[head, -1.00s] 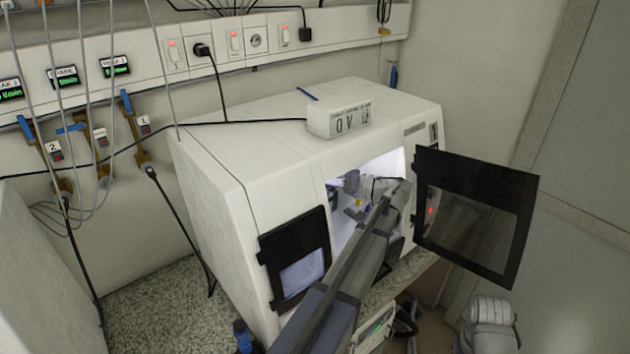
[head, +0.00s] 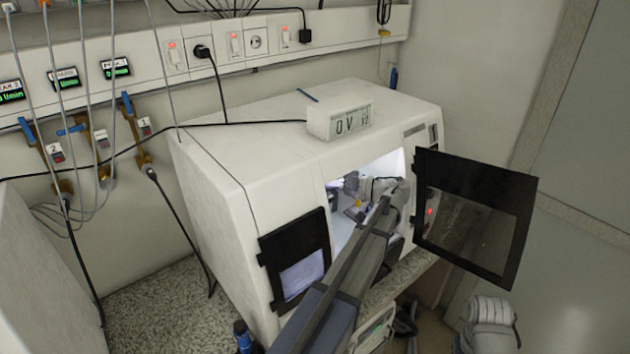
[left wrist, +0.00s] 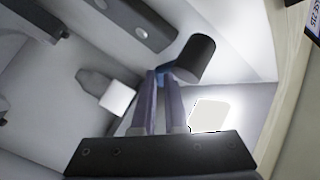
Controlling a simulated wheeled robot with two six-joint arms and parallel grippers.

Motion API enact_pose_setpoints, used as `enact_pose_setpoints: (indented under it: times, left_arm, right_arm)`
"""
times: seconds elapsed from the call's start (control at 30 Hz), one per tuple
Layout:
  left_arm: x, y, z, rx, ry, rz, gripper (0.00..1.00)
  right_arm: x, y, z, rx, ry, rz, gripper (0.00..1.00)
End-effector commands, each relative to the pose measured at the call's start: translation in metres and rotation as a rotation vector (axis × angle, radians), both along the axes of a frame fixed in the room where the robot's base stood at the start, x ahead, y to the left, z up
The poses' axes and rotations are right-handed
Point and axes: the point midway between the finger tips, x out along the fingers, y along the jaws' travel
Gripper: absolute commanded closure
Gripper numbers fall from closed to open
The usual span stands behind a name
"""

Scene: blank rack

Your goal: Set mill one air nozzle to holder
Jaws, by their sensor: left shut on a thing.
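The milling machine (head: 222,214) stands on the counter with its right door (head: 470,215) swung open and its lit chamber (head: 345,236) exposed. My left arm reaches through this opening. My left gripper (left wrist: 162,75) is inside; its two fingers are close together in the left wrist view. A small blue part (left wrist: 166,77) shows at the fingertips against a dark cylinder (left wrist: 196,58); I take this to be the air nozzle, partly hidden by the fingers. A small yellow piece (head: 359,204) shows in the chamber in the head view. I cannot clearly make out the holder.
The left door (head: 296,258) is shut. A white display box (head: 338,122) sits on the machine. Numbered wall brackets (head: 142,130) with blue parts hang at the left, with loose cables around them. A pale block (left wrist: 118,97) stands left of my fingers.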

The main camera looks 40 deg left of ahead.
Motion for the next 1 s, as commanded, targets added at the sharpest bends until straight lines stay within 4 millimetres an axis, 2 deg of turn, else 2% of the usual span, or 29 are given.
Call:
enact_pose_setpoints:
  times: [0.03,0.1,0.4,0.43,0.5,0.8,1.0]
  left_arm:
    - [0.0,0.0,0.002,-0.029,0.007,0.0,1.0]
    - [0.0,0.0,-0.001,-0.058,0.015,0.0,1.0]
    - [0.0,0.0,-0.005,-0.071,0.02,0.0,1.0]
    - [0.0,0.0,-0.005,-0.071,0.02,0.0,0.86]
    - [0.0,0.0,-0.005,-0.071,0.02,0.0,0.78]
    - [0.002,-0.003,-0.004,-0.071,0.02,-0.001,0.78]
    - [0.013,-0.029,-0.001,-0.07,0.02,-0.003,0.78]
  right_arm:
    - [0.0,0.0,0.007,0.0,0.0,0.0,1.0]
    - [0.0,0.0,0.009,0.0,0.0,0.0,1.0]
    - [0.0,0.0,0.008,0.0,0.0,0.0,1.0]
    - [0.0,0.0,0.008,0.0,0.0,0.0,1.0]
    - [0.0,0.0,0.008,0.0,0.0,0.0,1.0]
    - [0.0,0.0,0.009,0.0,0.0,0.0,1.0]
    - [0.0,0.0,0.012,0.0,0.0,0.0,1.0]
